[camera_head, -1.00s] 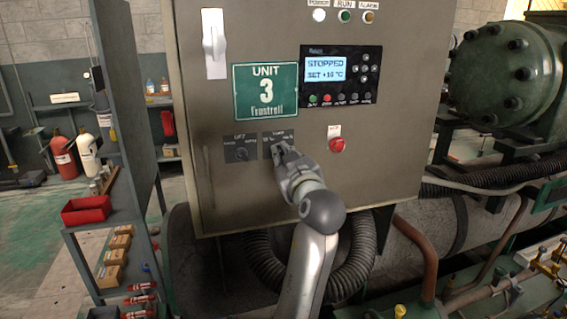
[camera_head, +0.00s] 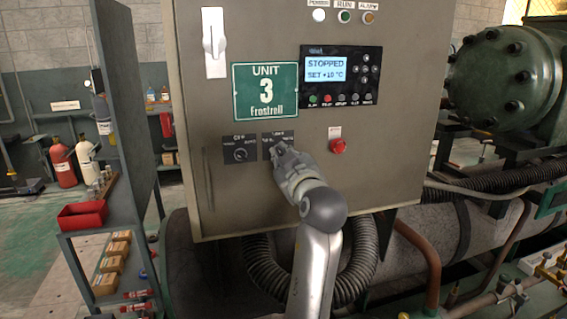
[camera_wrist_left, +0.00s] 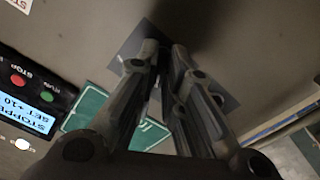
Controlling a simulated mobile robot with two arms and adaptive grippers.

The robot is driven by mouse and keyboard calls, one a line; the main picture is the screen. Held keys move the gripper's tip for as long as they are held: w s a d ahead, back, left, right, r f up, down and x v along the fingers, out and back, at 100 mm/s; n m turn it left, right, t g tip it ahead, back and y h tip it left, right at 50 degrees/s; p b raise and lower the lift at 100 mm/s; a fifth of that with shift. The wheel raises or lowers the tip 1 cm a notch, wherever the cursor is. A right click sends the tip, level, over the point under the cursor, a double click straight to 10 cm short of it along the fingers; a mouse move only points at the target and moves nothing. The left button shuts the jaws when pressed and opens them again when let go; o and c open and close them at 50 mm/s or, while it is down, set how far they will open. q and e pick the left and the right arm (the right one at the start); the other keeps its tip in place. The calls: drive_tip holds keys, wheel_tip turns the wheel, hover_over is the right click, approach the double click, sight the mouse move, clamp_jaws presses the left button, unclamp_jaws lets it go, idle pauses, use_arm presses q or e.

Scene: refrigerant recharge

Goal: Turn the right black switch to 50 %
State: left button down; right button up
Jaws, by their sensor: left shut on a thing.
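The right black switch sits on a dark plate (camera_head: 268,140) on the front of the grey cabinet, below the green UNIT 3 sign. My left gripper (camera_head: 280,150) is at this plate and covers the knob. In the left wrist view both fingers (camera_wrist_left: 165,65) are close together over the dark plate (camera_wrist_left: 128,52); the knob between them is hidden. The switch's setting cannot be read. The left black switch (camera_head: 240,153) is free, just left of my gripper. My right gripper is not in view.
The grey cabinet (camera_head: 230,205) carries a display panel (camera_head: 340,76) reading STOPPED, SET +10 °C, a red stop button (camera_head: 337,146) to the right of my gripper, and a white lever switch (camera_head: 214,42) above. A black corrugated hose (camera_head: 355,270) hangs below.

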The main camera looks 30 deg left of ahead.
use_arm(q)
drive_tip(key=shift+d+n+b, duration=0.1)
drive_tip(key=shift+n+b, duration=1)
drive_tip(key=shift+b, duration=0.15)
drive_tip(key=c, duration=1.6)
unclamp_jaws()
